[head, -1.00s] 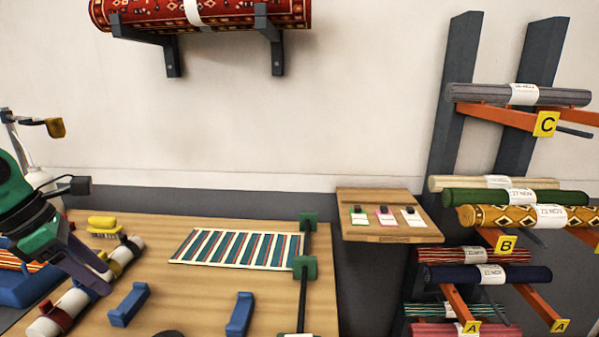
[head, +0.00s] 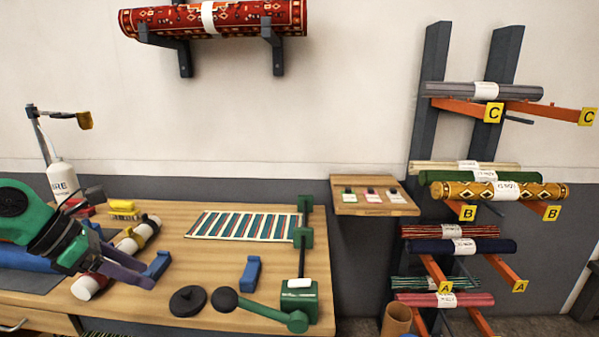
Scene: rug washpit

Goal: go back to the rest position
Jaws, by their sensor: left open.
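My left gripper (head: 128,270) comes in from the left, green and dark with purple-grey fingers. It is open and hangs over the left part of the wooden table (head: 215,260). Nothing shows between its fingers. It hides part of a white roll (head: 88,287) and is close to a blue block (head: 157,265) in the picture; I cannot tell whether it touches either. My right gripper is not in view.
A striped rug (head: 245,225) lies flat on the table beside a green clamp with a black-knobbed lever (head: 262,308). A spray bottle (head: 62,182) stands at the left. A rack of rolled rugs (head: 480,177) and a small shelf (head: 375,210) are on the right.

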